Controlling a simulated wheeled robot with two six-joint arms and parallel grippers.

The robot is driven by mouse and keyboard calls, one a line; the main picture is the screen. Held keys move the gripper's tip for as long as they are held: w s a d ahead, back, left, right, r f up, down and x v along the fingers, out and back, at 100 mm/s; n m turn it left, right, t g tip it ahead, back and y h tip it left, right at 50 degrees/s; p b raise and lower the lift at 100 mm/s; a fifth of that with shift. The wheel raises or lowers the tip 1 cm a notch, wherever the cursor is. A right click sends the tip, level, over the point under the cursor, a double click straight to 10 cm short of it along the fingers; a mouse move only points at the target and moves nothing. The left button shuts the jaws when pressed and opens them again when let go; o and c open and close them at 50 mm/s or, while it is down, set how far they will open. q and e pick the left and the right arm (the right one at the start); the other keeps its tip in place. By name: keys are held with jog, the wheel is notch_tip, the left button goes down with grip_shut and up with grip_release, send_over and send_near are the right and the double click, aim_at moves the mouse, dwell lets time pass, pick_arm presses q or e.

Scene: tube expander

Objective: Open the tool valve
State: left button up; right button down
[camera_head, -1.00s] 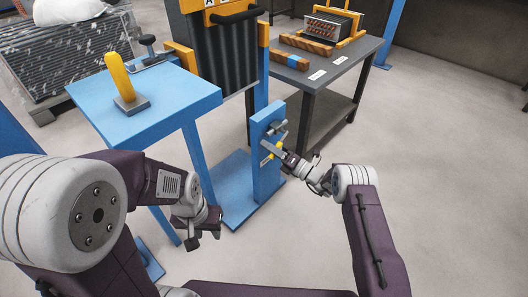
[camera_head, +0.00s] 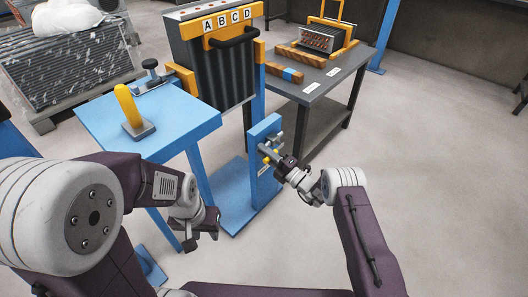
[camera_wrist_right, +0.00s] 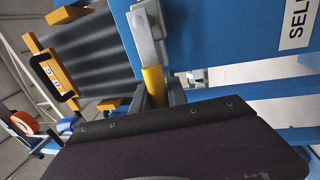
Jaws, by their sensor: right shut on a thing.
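The tool valve is a grey body (camera_wrist_right: 146,35) with a yellow lever (camera_wrist_right: 154,86), mounted on a blue post (camera_head: 264,130). My right gripper (camera_head: 272,157) is at the valve on the post's front face. In the right wrist view its jaws (camera_wrist_right: 155,98) are closed around the yellow lever, just below the grey body. The lever's lower end is hidden behind the gripper housing. My left gripper (camera_head: 202,233) hangs empty below and in front of the blue table, its jaws apart, touching nothing.
The blue table (camera_head: 178,140) carries a yellow upright handle (camera_head: 129,107) and a clamp. Behind it stands a dark finned unit with an ABCD panel (camera_head: 229,22). A dark bench (camera_head: 308,87) stands at the back right. The floor at right is clear.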

dwell(0.4)
jog(key=c, duration=1.3)
grip_release()
jog(key=p+v, duration=0.4)
jog(key=v, duration=0.5)
